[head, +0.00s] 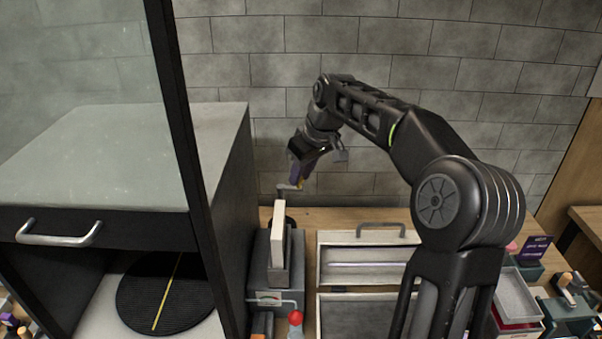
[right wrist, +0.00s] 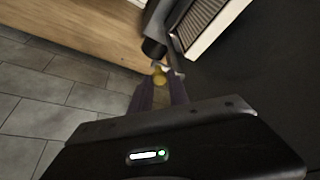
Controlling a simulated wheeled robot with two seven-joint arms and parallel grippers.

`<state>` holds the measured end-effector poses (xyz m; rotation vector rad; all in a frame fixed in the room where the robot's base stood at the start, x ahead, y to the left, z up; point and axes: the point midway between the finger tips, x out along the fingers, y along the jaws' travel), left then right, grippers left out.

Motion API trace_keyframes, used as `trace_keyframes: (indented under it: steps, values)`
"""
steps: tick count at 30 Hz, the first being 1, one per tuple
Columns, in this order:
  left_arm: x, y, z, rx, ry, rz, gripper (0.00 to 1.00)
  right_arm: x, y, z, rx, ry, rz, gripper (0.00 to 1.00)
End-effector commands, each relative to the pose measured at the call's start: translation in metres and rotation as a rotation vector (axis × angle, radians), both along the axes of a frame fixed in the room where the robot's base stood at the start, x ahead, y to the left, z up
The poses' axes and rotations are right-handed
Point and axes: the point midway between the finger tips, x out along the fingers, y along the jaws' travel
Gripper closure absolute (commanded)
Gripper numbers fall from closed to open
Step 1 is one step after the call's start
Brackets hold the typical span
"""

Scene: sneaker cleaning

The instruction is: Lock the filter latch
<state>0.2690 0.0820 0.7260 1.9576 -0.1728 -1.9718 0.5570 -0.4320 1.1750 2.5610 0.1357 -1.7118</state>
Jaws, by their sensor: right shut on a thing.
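The filter unit is a grey housing (head: 262,268) with a white-edged filter panel (head: 277,225) standing upright in it. The filter latch (head: 287,187) is a thin grey lever at the back of the unit, with a brass knob at its end. In the right wrist view the brass knob (right wrist: 159,80) lies between the purple fingertips, and the pleated filter (right wrist: 212,22) shows beyond. My right gripper (head: 298,182) reaches down from above and is shut on the latch's knob. Its fingers partly hide the knob. My left gripper is not in view.
A tall dark cabinet (head: 226,195) with a glass front stands close on the unit's left. An open grey case (head: 343,238) lies to the right. A red ball-topped lever (head: 295,317) is at the unit's front. Small trays (head: 514,296) stand at far right. A brick wall is behind.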

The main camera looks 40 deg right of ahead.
Motion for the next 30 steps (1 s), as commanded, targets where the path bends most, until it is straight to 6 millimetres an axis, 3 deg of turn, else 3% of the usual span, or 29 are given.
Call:
trace_keyframes:
  steps: [11, 30]
  values:
    - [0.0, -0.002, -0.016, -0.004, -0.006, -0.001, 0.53, -0.006, 0.009, -0.001, -0.002, -0.002, -0.194, 1.0]
    - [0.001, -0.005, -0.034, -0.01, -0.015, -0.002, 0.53, -0.014, 0.037, -0.001, -0.002, -0.001, -0.784, 1.0]
